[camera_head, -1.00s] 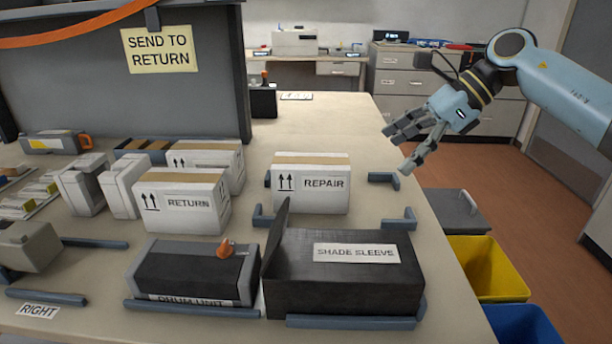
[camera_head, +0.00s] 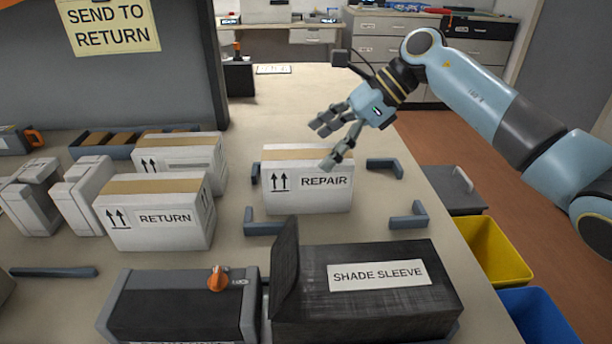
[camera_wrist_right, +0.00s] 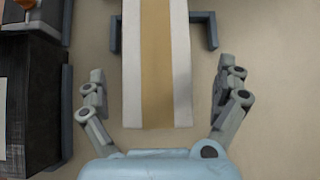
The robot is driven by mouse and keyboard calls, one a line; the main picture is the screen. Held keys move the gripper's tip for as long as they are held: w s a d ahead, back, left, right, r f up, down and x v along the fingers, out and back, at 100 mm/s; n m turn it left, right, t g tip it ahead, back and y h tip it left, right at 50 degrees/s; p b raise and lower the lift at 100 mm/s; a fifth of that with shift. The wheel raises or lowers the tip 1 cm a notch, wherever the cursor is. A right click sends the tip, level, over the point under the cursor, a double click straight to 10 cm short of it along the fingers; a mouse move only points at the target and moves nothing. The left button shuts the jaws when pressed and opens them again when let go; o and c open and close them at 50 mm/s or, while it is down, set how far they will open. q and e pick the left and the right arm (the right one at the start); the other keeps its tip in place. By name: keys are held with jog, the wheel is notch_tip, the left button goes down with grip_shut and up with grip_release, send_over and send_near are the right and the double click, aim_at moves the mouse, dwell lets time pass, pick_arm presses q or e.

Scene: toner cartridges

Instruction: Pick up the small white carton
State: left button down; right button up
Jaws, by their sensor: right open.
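A white carton with a tan tape strip and a REPAIR label (camera_head: 308,193) stands upright on the table between grey corner brackets. My right gripper (camera_head: 328,143) is open and empty, above the carton's right part in the head view. In the right wrist view the carton's taped top (camera_wrist_right: 157,60) lies ahead between the spread fingers (camera_wrist_right: 165,84), with gaps on both sides and no visible contact. Another white carton, labelled RETURN (camera_head: 155,222), stands to its left, with a similar white carton (camera_head: 200,160) behind that one. My left gripper is not in view.
A black SHADE SLEEVE box (camera_head: 370,300) stands in front of the REPAIR carton, with a grey and black drum unit (camera_head: 170,310) to its left. Grey brackets (camera_head: 408,217) rise low around the carton. Yellow (camera_head: 490,250) and blue (camera_head: 540,318) bins stand past the table's right edge.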

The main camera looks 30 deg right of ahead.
aim_at(313, 154)
jog(key=x, duration=0.4)
jog(key=shift+s+a+p, duration=0.1)
jog(key=shift+s+p, duration=0.15)
jog(key=shift+p, duration=0.1)
jog(key=shift+w+a+f, duration=0.15)
jog(key=shift+a+f, duration=0.05)
jog(key=shift+f, duration=0.1)
jog(key=shift+c, duration=0.3)
jog(key=c, duration=0.5)
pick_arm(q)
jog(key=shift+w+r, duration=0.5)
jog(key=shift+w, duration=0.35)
pick_arm(e)
jog(key=c, duration=0.8)
